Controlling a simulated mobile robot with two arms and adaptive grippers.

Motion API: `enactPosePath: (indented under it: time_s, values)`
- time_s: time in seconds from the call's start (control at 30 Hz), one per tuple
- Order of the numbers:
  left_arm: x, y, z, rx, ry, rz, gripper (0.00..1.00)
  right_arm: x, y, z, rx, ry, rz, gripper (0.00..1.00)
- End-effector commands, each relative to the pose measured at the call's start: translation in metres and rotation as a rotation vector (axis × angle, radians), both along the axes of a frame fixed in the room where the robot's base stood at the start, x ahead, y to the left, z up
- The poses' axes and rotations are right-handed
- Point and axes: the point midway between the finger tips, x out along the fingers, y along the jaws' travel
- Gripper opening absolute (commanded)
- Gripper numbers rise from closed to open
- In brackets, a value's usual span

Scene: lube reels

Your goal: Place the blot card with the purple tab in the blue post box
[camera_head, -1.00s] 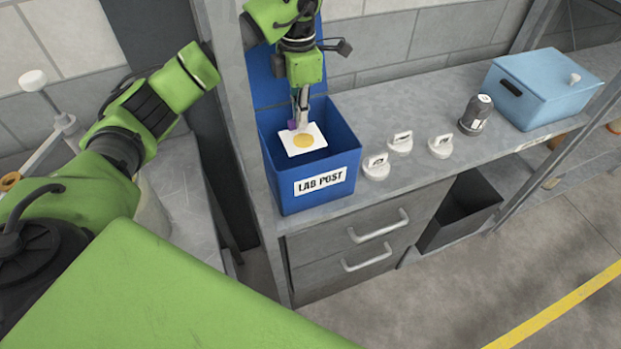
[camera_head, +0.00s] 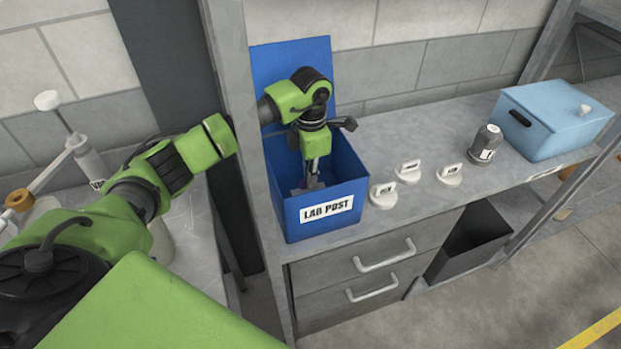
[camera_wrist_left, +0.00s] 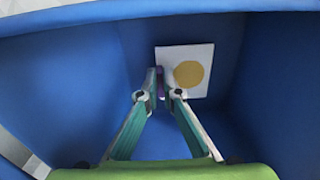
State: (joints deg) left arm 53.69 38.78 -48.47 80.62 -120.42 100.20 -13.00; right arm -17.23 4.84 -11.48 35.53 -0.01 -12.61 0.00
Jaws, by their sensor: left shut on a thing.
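The blue post box (camera_head: 300,232), labelled LAB POST, stands open on the grey shelf with its lid raised behind it. My left gripper (camera_head: 312,184) reaches down inside the box. In the left wrist view its fingers (camera_wrist_left: 162,94) are shut on the purple tab (camera_wrist_left: 161,80) of the blot card (camera_wrist_left: 176,56), a white square with a yellow round spot. The card is inside the box, below the rim. In the head view the box's front wall hides most of it. I cannot tell whether it touches the bottom. My right gripper is not in view.
Several white labelled pieces stand right of the box, such as the nearest one (camera_head: 382,195). Beyond are a dark capped bottle (camera_head: 484,148) and a light blue lidded box (camera_head: 560,130). A grey upright post (camera_head: 232,90) stands close left of the post box.

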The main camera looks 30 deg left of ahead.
Motion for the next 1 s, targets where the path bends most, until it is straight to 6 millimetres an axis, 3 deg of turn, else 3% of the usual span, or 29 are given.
enactPosePath:
  time_s: [0.13,0.47,0.53,1.0]
  values:
    - [-0.001,0.000,-0.016,0.001,0.002,0.002,0.00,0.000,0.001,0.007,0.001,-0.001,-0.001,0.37]
    - [0.000,0.000,-0.022,0.001,0.001,0.001,0.00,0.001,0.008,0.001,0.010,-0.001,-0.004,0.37]
    - [0.000,0.000,-0.020,0.000,0.000,0.001,0.21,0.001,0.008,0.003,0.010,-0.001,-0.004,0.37]
    - [0.001,0.000,-0.013,0.001,-0.002,0.001,0.22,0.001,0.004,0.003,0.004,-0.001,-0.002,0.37]
